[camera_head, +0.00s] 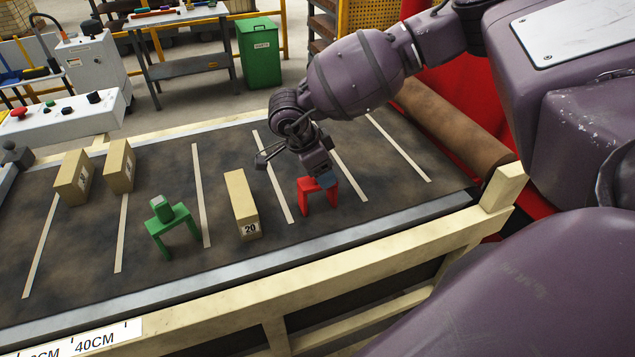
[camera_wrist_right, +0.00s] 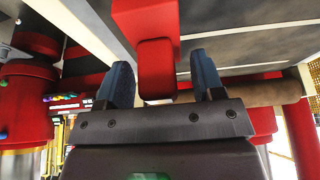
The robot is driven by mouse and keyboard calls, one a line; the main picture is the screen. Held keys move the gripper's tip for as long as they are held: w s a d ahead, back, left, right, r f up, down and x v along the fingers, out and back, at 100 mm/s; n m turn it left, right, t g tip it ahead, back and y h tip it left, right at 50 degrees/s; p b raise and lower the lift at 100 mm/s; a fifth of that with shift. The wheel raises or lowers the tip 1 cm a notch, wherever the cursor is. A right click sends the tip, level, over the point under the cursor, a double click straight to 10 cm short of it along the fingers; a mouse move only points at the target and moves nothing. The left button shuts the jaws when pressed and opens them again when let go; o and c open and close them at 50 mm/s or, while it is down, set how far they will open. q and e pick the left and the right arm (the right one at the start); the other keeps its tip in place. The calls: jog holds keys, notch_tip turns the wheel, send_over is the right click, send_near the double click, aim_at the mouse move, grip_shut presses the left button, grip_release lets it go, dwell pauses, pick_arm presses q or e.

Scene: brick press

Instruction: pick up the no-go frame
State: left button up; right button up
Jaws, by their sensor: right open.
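The red frame (camera_head: 318,190), which I take as the no-go frame, stands upright on the dark belt, right of the block marked 20. My right gripper (camera_head: 326,178) is open at its top, partly hiding it. In the right wrist view the red frame's grip (camera_wrist_right: 157,66) shows between the two blue fingertips of the right gripper (camera_wrist_right: 163,82), with gaps on both sides. A green frame (camera_head: 173,232) of similar shape stands further left on the belt. My left gripper is not in view.
The tan block marked 20 (camera_head: 242,205) stands between the two frames. Two more tan blocks (camera_head: 74,177) (camera_head: 120,166) stand at the left. A pale wooden rail (camera_head: 290,293) runs along the belt's near side. A brown roller (camera_head: 455,122) lies at the right end.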

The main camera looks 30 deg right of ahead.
jog(key=c, duration=1.1)
jog(key=shift+c, duration=0.2)
